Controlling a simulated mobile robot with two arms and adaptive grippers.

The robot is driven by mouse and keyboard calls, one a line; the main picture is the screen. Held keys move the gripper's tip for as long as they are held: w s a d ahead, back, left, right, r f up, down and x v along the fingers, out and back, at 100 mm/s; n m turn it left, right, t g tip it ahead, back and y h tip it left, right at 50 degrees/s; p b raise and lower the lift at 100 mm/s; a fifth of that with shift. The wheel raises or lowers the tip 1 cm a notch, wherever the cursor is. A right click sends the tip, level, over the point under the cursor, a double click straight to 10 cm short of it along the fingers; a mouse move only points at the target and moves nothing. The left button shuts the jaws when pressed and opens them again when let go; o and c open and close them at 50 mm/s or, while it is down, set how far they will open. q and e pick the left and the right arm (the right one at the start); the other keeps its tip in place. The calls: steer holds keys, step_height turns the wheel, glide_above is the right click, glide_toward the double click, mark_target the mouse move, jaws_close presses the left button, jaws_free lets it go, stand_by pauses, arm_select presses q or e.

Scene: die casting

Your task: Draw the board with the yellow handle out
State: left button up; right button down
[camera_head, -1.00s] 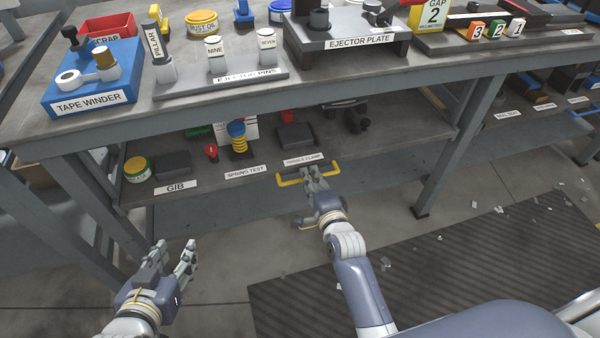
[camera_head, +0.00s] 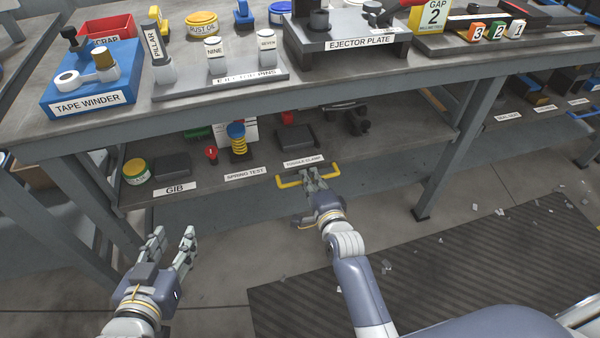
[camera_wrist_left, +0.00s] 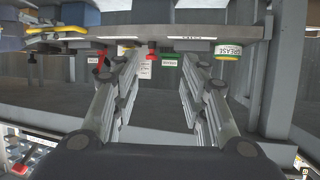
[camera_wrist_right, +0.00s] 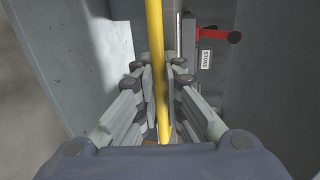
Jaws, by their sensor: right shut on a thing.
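The board (camera_head: 228,188) is a grey pull-out shelf under the bench top, with a yellow handle (camera_head: 289,184) on its front edge. My right gripper (camera_head: 312,174) is at the middle of the handle. In the right wrist view the yellow bar (camera_wrist_right: 155,60) runs between the fingers, which are shut on it. My left gripper (camera_head: 172,234) is open and empty, low in front of the board's left part and apart from it. In the left wrist view its fingers (camera_wrist_left: 158,55) are spread, with the board's edge beyond.
The board carries a grease tin (camera_head: 136,172), dark blocks, a yellow spring (camera_head: 238,143) and labels. The bench top (camera_head: 240,98) above holds a blue tape winder (camera_head: 90,82) and an ejector plate (camera_head: 350,42). A bench leg (camera_head: 445,165) stands to the right. The floor in front is open.

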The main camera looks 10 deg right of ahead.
steer(key=shift+s+f, duration=0.1)
steer(key=shift+s, duration=0.2)
arm_select(q)
steer(key=s+a+f+g+y+p, duration=0.1)
steer(key=s+a+f+g, duration=0.1)
steer(key=s+f+g, duration=0.1)
steer(key=shift+s+f+g, duration=0.4)
steer(key=shift+s+f, duration=0.45)
steer(key=shift+f, duration=0.3)
arm_select(e)
steer(key=shift+s, duration=0.75)
arm_select(q)
steer(key=s+a+f+g+y+p, duration=0.1)
steer(key=s+a+f+g, duration=0.1)
steer(key=s, duration=0.3)
steer(key=shift+s+f+n+g+p, duration=0.15)
steer(key=shift+f+n+g+p, duration=0.15)
steer(key=shift+f+g, duration=0.2)
arm_select(e)
steer(key=shift+s, duration=1)
arm_select(q)
steer(key=shift+s, duration=0.1)
arm_select(e)
steer(key=shift+s, duration=0.15)
